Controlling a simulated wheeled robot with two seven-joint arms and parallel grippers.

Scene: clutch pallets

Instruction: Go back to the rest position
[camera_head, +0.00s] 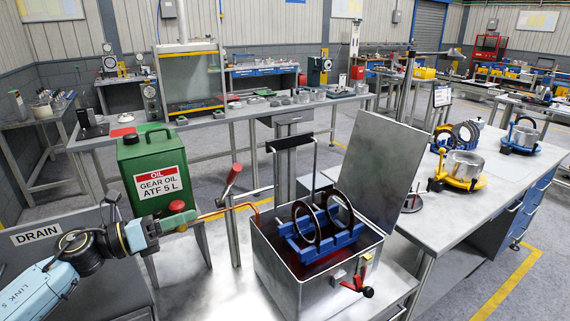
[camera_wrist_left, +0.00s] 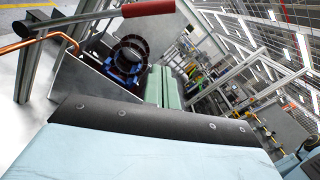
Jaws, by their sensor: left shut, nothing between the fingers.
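My left gripper (camera_head: 182,220) is at the left in the head view, in front of the lower part of the green gear oil can (camera_head: 150,170). Its fingers look small there and seem shut, with nothing held. The steel tank (camera_head: 275,275) stands open to its right, apart from it. A blue rack (camera_head: 327,241) with two dark clutch rings (camera_head: 306,226) sits in the tank, and the rack also shows in the left wrist view (camera_wrist_left: 122,73). My right gripper is in neither view.
A red-handled lever (camera_head: 234,174) and a copper pipe (camera_head: 236,207) stand between my left gripper and the tank. The tank's lid (camera_head: 372,155) is raised. A right-hand bench (camera_head: 440,215) holds yellow and blue fixtures. A DRAIN-labelled surface (camera_head: 37,232) is at left.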

